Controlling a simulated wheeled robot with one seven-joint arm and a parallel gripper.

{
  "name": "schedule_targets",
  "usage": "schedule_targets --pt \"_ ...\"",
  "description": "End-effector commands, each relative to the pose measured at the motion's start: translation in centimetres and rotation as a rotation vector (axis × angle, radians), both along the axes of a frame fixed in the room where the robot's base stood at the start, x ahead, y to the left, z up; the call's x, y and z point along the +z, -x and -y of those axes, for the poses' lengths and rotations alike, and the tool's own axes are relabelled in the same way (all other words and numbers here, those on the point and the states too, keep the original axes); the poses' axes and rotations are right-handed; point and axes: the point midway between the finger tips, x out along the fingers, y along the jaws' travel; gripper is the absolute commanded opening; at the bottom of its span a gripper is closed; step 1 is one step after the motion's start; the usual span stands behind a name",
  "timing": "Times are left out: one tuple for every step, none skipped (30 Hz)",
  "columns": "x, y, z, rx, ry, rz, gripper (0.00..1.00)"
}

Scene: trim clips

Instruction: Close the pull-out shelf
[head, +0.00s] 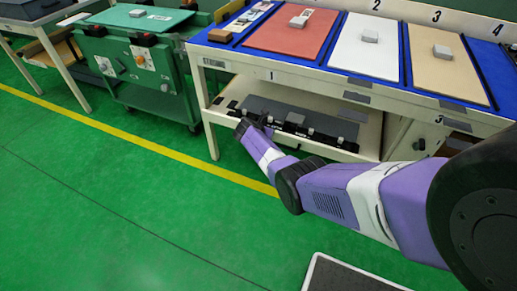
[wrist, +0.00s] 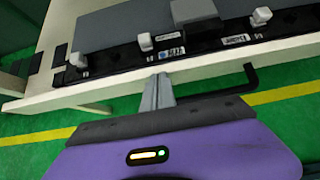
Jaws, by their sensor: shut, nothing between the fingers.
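The pull-out shelf (head: 290,140) sits under the workbench, its cream front edge sticking out toward me. It also shows in the wrist view (wrist: 118,88). On it lie a grey panel (head: 310,120) and a black strip (wrist: 190,45) with pale clips and labels. A bent black bar (wrist: 250,76), which looks like a pull handle, sits at the shelf's front edge, just right of my fingers. My gripper (wrist: 158,80) is shut and empty, with its fingertips at the front edge. I cannot tell whether they touch it. In the head view, my gripper (head: 250,125) is dark and small at the shelf's left part.
The workbench top (head: 345,75) holds a red board (head: 285,35), a white board (head: 365,55) and a tan board (head: 445,70), each with a small grey block. A green cart (head: 135,70) stands to the left.

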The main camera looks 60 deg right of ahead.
Motion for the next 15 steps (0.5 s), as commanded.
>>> schedule_targets --pt "-0.6 0.1 1.2 -0.004 0.000 -0.001 0.00" --pt "-0.7 0.1 1.7 -0.004 -0.001 -0.001 0.00" --pt "-0.6 0.0 2.5 -0.004 -0.001 0.001 0.00" --pt "-0.7 0.0 3.0 -0.003 -0.002 0.000 0.00" --pt "-0.6 0.0 3.4 -0.002 -0.001 -0.001 0.00" --pt "-0.6 -0.1 4.0 -0.002 -0.001 -0.001 0.00" --pt "-0.6 -0.1 4.3 -0.001 -0.002 -0.001 0.00" --pt "-0.5 -0.1 4.7 -0.002 -0.002 -0.001 0.00" --pt "-0.5 -0.1 5.1 -0.001 -0.002 -0.001 0.00" --pt "-0.5 0.0 5.3 -0.002 -0.003 -0.002 0.00" --pt "-0.5 -0.1 5.5 -0.002 -0.003 -0.002 0.00" --pt "-0.4 -0.1 5.8 -0.001 -0.003 -0.001 0.00" --pt "-0.4 -0.1 5.9 -0.001 -0.004 -0.001 0.00" --pt "-0.4 -0.1 6.0 -0.001 -0.004 -0.002 0.00" --pt "-0.4 -0.1 6.2 -0.001 -0.005 -0.002 0.00"
